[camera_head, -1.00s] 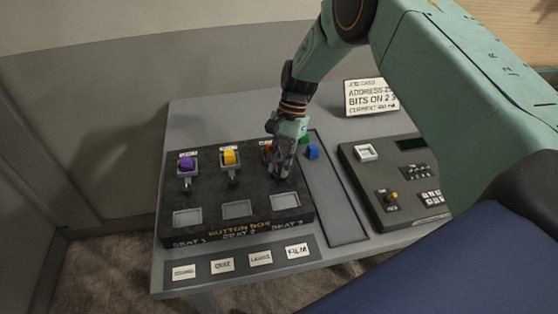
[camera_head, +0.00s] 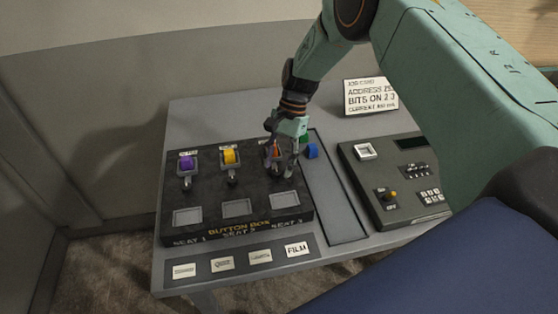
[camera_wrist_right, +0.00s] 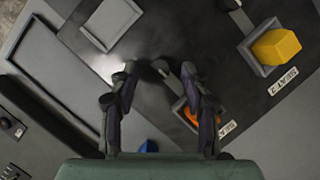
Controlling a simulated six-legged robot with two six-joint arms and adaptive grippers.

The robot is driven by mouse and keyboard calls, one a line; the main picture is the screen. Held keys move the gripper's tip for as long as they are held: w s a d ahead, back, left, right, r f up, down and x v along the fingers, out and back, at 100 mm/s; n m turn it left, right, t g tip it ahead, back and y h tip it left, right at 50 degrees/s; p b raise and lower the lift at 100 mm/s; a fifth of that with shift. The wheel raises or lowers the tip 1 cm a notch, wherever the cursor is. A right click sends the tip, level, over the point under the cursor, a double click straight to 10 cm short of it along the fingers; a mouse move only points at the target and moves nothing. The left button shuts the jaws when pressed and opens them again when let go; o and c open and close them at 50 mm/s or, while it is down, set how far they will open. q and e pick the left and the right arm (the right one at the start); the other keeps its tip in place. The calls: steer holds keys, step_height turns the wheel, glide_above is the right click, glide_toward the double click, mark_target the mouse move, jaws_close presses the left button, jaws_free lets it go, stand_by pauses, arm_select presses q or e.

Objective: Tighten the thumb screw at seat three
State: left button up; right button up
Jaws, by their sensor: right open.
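The black button box (camera_head: 240,208) has three seats in a row. Seat three, at the right end, holds an orange button, which shows in the wrist view (camera_wrist_right: 190,114). My right gripper (camera_head: 284,172) is over seat three, pointing down, with its fingers spread. In the wrist view the two fingers (camera_wrist_right: 158,72) stand apart, with a small dark part between their tips, probably the thumb screw; I cannot tell if they touch it. In the head view the fingers hide that screw. My left gripper is not in view.
A purple button (camera_head: 186,162) sits in seat one and a yellow button (camera_head: 229,157) in seat two. A blue button (camera_head: 312,151) lies in the grey tray (camera_head: 343,222) at right. A control console (camera_head: 382,178) and a job card (camera_head: 371,97) stand further right.

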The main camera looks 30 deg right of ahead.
steer(key=shift+w+d+r, duration=0.1)
steer(key=shift+r, duration=0.05)
steer(key=v, duration=1.1)
steer(key=shift+r, duration=0.3)
steer(key=shift+d, duration=0.1)
steer(key=shift+f, duration=0.1)
